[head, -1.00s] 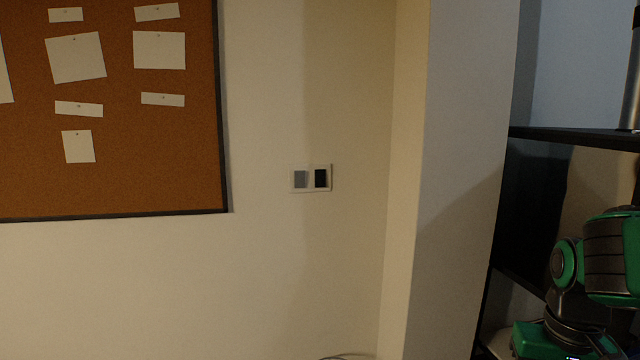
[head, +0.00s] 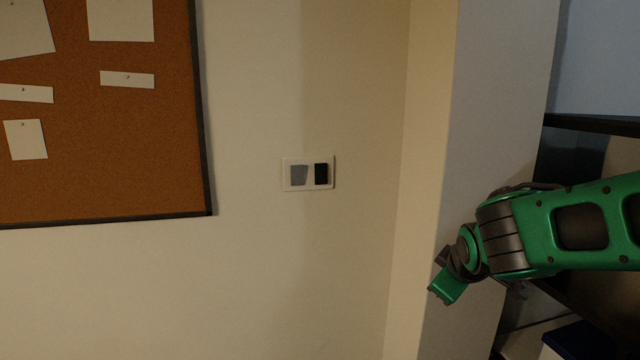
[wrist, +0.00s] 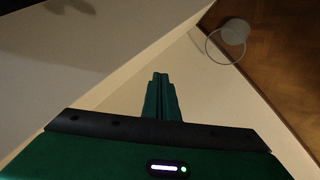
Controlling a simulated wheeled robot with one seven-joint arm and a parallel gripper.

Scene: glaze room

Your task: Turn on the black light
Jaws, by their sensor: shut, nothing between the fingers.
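A white wall plate (head: 311,160) with two rocker switches is on the cream wall, near the middle of the head view. Its right rocker is the black switch (head: 321,174); its left one is the grey switch (head: 299,175). Whether either is pressed in cannot be told. My green arm reaches in from the right in the head view, with its wrist in front of the wall's corner, to the right of and below the plate. In the wrist view my gripper (wrist: 160,76) is shut and empty, its fingers together. The switches do not show in the wrist view.
A cork board (head: 100,150) with pinned papers hangs left of the plate. A wall corner (head: 480,130) juts out to the right, with dark shelving (head: 590,125) beyond it. The wrist view shows a pale round object (wrist: 234,31) over a brown floor. The wall around the plate is clear.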

